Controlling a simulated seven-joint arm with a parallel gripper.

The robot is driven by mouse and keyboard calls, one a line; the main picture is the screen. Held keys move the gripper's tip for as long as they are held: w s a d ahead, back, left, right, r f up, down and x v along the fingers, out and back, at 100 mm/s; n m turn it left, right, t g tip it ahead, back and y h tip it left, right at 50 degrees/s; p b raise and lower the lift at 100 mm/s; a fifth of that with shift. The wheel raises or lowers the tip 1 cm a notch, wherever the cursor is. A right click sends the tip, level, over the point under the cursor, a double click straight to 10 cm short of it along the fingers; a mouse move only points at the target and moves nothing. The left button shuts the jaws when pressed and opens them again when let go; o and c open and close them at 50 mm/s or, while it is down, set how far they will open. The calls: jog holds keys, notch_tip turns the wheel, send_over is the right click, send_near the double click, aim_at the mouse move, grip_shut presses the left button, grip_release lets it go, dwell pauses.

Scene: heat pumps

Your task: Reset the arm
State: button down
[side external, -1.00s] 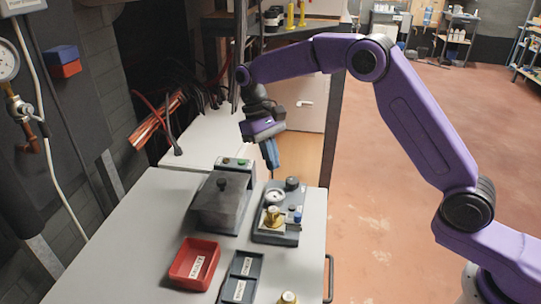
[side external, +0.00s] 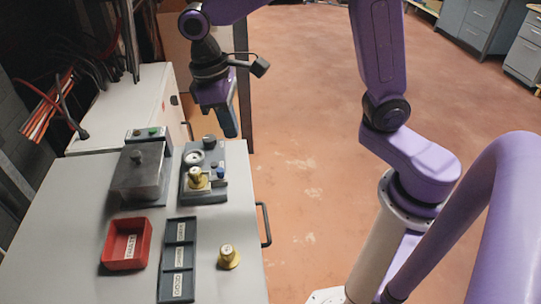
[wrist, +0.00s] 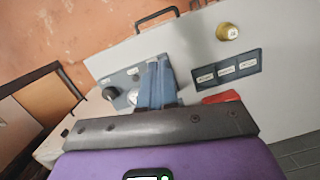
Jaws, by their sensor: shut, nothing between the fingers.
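My gripper (side external: 231,132) hangs at the back right of the bench, beyond the gauge device (side external: 205,193) and apart from it. Its blue fingers are together and hold nothing; they show in the wrist view (wrist: 157,84), where they hide part of the device. A brass fitting (side external: 197,180) sits on the device. Another brass fitting (side external: 229,258) stands on the bare bench, right of the dark labelled tray (side external: 193,246); it also shows in the wrist view (wrist: 227,32).
A grey lidded box (side external: 141,178) stands left of the device. A red labelled bin (side external: 128,243) sits in front of it. The bench (side external: 75,215) is clear at left. A black handle (side external: 264,224) sticks out from its right edge. Open floor lies to the right.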

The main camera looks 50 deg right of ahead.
jog(key=s+d+n, duration=0.2)
jog(key=s+d, duration=0.1)
jog(key=s, duration=0.3)
jog(key=s+d+f+n+t+y, duration=0.1)
jog(key=s+d+n, duration=0.1)
jog(key=s+d, duration=0.2)
jog(key=s+d+f+n+t, duration=0.1)
jog(key=s+d, duration=0.3)
jog(key=s, duration=0.5)
jog(key=shift+s+f+n, duration=0.25)
jog(key=shift+s+n, duration=0.1)
jog(key=shift+n, duration=0.05)
jog(key=c, duration=1.8)
grip_release()
